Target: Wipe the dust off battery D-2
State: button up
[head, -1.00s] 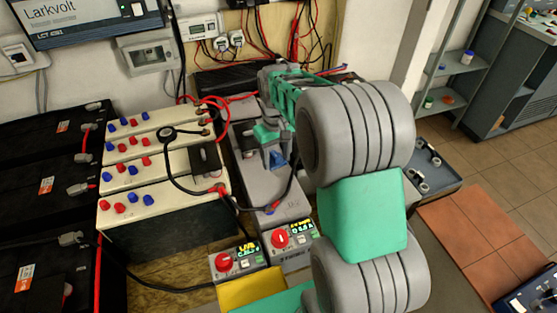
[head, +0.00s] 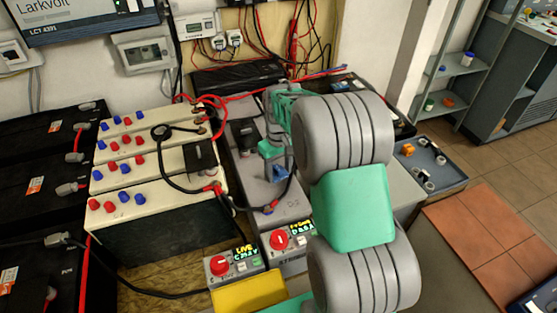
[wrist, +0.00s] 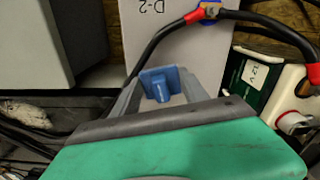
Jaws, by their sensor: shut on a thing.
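Battery D-2 (head: 290,205) is a long pale grey box in the middle of the bench. Its label shows upside down in the wrist view (wrist: 150,30). I cannot make out dust on its top. My gripper (head: 277,168) is over the battery's top, between its two ends. It is shut on a small blue block (wrist: 160,84), perhaps a wiping pad, which sits between the grey fingers. I cannot tell whether the block touches the battery. My arm hides part of the battery's right side.
A black cable with red lugs (wrist: 200,14) arches over the battery close to my gripper. A cream battery bank (head: 160,185) with red and blue caps stands left. Two control boxes with red knobs (head: 280,240) sit in front. A grey tray (head: 433,165) stands right.

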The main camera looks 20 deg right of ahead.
aim_at(286, 172)
jog(key=shift+f, duration=0.7)
jog(key=shift+d+f, duration=0.1)
jog(key=shift+d, duration=0.1)
jog(key=d+b, duration=0.1)
jog(key=d, duration=0.2)
jog(key=shift+d+f, duration=0.1)
jog(key=shift+f, duration=0.1)
jog(key=shift+d+f, duration=0.1)
jog(key=shift+d, duration=0.2)
jog(key=shift+a+r, duration=0.2)
jog(key=shift+a, duration=1.75)
jog(key=shift+a+r+p, duration=0.2)
jog(key=shift+r+p, duration=0.15)
jog(key=shift+p, duration=0.2)
jog(key=shift+r+p, duration=2.45)
jog(key=shift+r, duration=1.3)
